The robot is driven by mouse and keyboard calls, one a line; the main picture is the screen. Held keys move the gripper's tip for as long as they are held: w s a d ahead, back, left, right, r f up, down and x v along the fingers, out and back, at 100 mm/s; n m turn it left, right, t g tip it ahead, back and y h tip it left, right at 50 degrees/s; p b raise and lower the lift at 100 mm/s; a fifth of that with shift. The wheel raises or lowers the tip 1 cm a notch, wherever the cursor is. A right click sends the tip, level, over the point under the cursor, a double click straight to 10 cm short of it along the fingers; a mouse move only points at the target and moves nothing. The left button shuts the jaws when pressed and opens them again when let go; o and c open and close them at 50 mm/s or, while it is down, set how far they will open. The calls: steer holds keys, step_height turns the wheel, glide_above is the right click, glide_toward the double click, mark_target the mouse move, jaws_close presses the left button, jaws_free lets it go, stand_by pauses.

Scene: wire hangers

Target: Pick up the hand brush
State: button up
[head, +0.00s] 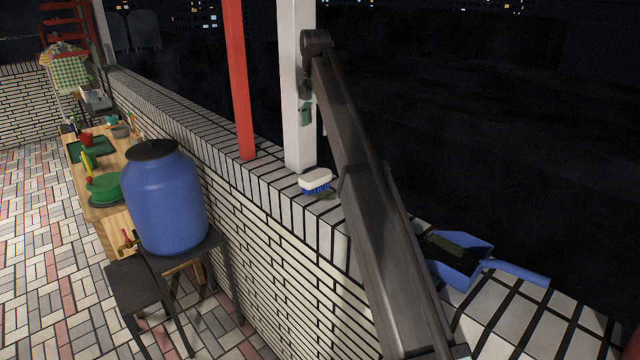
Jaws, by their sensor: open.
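The hand brush (315,181) has a white back and blue bristles. It lies on top of the tiled wall (275,178), bristles down, at the foot of the white post (299,140). My arm rises from the lower right and bends at the top, in front of the post. My gripper (312,116) appears small below that bend, above the brush and apart from it. It is open and empty; its fingers are hard to make out against the post.
A blue dustpan (462,268) with dark contents lies on the wall to the right. A red post (239,80) stands left of the white one. A blue barrel (166,205) stands on a dark stand left of the wall. Wall top between the posts and the back is clear.

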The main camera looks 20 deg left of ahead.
steer(key=b, duration=0.3)
glide_above(316, 175)
step_height(316, 175, down, 4)
steer(key=f+p, duration=0.1)
steer(key=f, duration=0.3)
steer(key=f+p, duration=0.1)
steer(key=f, duration=0.2)
steer(key=shift+w+a+p, duration=0.1)
steer(key=shift+w+p, duration=0.2)
steer(key=shift+s+f+p, duration=0.15)
steer(key=shift+f+p, duration=1.1)
steer(key=shift+f, duration=1.45)
steer(key=c, duration=1.3)
